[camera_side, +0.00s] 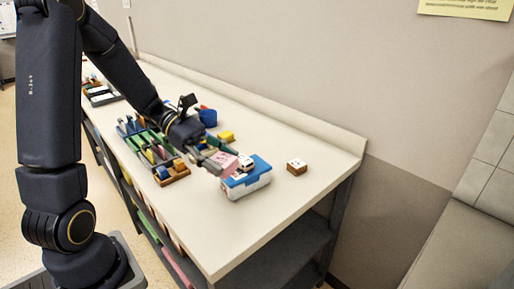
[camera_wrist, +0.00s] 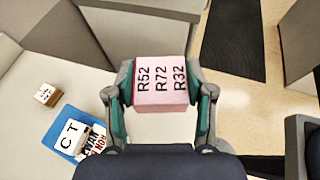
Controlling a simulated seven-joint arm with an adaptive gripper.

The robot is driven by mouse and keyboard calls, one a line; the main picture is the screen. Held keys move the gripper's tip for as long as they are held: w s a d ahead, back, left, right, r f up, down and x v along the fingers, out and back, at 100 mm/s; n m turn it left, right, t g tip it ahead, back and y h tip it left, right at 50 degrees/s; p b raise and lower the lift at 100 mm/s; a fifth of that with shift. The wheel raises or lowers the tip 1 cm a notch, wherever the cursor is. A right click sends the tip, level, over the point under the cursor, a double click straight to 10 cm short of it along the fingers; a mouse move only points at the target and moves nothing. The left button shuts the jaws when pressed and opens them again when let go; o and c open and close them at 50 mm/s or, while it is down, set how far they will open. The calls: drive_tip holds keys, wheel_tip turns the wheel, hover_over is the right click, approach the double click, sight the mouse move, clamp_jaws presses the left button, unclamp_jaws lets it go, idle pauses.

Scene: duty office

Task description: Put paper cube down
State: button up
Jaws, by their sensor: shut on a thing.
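The paper cube (camera_wrist: 161,84) is a pink block with the printed lines R52, R72 and R32 in the wrist view. It also shows in the side view (camera_side: 226,164), just left of a box with a blue lid. My gripper (camera_wrist: 163,96) is shut on it, with one green-padded finger on each side. In the side view my gripper (camera_side: 217,160) reaches over the counter from the left. I cannot tell whether the cube touches the counter or the box.
A blue cup (camera_side: 207,117), a yellow block (camera_side: 226,137) and a wooden tray (camera_side: 174,176) are nearby. The counter's front right (camera_side: 215,240) is clear.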

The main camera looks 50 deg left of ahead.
drive_tip(key=w+a+n+t+y, duration=0.2)
drive_tip(key=w+a+n+t, duration=0.3)
drive_tip(key=w, duration=0.4)
drive_tip(key=n+t+y, duration=0.3)
drive_tip(key=n+y, duration=0.2)
drive_tip(key=y, duration=0.1)
hover_over(263, 152)
drive_tip(key=f, duration=1.4)
drive_tip(key=shift+s, duration=0.35)
drive_tip(key=shift+w+f, duration=0.35)
drive_tip(key=shift+f, duration=1.5)
